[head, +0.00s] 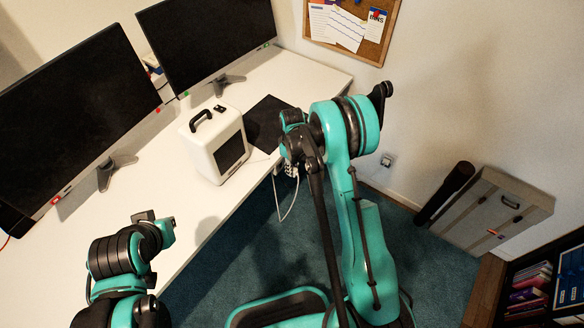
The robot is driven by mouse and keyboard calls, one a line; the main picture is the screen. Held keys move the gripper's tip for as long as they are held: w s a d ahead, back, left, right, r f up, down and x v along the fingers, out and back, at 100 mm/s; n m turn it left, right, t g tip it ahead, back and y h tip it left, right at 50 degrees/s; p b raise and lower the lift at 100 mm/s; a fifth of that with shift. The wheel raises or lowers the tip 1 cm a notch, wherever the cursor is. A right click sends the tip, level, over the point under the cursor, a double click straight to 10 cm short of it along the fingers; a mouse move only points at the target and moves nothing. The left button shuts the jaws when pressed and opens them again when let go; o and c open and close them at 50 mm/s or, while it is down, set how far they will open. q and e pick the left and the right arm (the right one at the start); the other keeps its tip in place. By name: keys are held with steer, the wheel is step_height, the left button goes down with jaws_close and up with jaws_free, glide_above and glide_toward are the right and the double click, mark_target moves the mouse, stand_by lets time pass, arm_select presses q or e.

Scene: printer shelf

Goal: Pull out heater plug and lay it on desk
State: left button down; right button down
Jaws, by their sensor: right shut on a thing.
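The heater (215,145), a white box with a black handle and dark front grille, stands on the white desk (130,225). My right gripper (291,160) is at the desk's front edge, shut on what seems to be the heater plug, largely hidden by the gripper and arm. White socket or plug parts (291,170) show just below it, and a white cord (283,213) hangs in a loop. I cannot tell whether the plug is still seated. My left gripper (158,226) is over the desk's near edge, apart from the heater; its fingers are unclear.
Two monitors (75,115) (208,40) stand along the back of the desk. A black mat (265,122) lies right of the heater. The desk left of the heater is bare. A wall outlet (386,161), a grey case (490,210) and a bookshelf (540,285) are at the right.

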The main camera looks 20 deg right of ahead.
step_height(320, 180, up, 12)
steer(key=p, duration=0.6)
stand_by(0.5)
